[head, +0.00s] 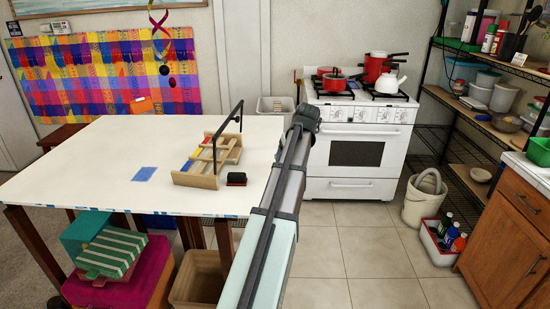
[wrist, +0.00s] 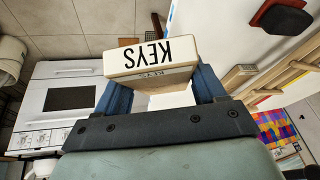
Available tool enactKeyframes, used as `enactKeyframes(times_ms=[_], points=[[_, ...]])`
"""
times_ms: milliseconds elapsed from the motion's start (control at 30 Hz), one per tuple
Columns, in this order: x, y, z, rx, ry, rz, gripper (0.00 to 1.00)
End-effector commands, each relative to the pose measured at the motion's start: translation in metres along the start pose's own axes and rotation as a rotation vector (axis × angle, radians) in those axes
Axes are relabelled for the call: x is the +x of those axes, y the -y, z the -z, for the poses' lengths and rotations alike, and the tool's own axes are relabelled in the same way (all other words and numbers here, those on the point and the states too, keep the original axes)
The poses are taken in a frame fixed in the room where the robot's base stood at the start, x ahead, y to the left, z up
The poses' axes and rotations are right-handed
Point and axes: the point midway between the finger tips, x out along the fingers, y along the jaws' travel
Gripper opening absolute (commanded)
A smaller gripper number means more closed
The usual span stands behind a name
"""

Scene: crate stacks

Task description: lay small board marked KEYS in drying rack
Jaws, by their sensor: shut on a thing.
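In the wrist view, a small pale board marked KEYS (wrist: 150,56) sits between the two blue fingers of my gripper (wrist: 160,78), which is shut on it. The lettering appears upside down there. The wooden drying rack (head: 195,181) stands on the white table in the head view, with red, yellow and blue pieces in it. Part of the rack also shows at the right of the wrist view (wrist: 284,78), apart from the board. In the head view my arm crosses the foreground right of the rack; the fingers and board cannot be made out there.
A dark block with a red base (head: 236,179) lies on the table beside the rack's near end. A thin dark bar frame (head: 215,150) rises at the rack. A blue patch (head: 144,174) lies left on the table (head: 90,160), otherwise largely clear. A white stove (head: 357,155) stands behind.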

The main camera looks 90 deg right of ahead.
Motion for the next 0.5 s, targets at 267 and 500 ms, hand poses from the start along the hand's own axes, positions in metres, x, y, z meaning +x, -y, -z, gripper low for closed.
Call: enactKeyframes(times_ms=[267,500], points=[[0.001,-0.01,0.035,0.101,-0.014,-0.043,0.32],[0.006,-0.006,0.113,0.344,-0.046,-0.145,0.32]])
